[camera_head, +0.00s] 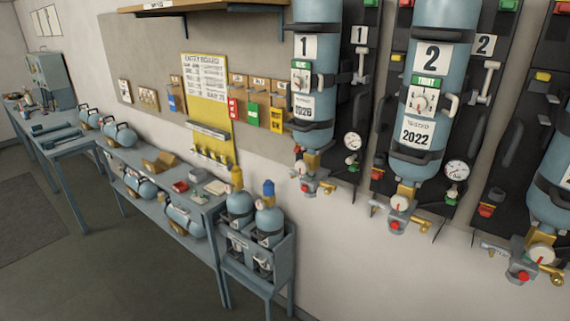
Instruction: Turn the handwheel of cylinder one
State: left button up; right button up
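Cylinder one (325,60) is a light blue bottle hung valve-down on a black wall board, with a "1" label (305,47) on its front. Below it are brass fittings and a valve assembly (312,180) with a small gauge and a red round part (305,188). I cannot tell for sure which small part is the handwheel. A green-topped dial tag (300,76) is on the cylinder's front. A round gauge (352,141) sits on the board to its right. Neither of my grippers is in view.
Cylinder two (440,60) hangs to the right, and another cylinder (552,190) is cut off at the right edge. Below left, a blue stand (262,262) holds two upright small cylinders. A bench (150,165) runs along the wall. The floor (120,270) at lower left is clear.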

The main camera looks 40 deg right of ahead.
aim_at(302, 166)
jog(key=i, duration=1)
jog(key=z, duration=1.55)
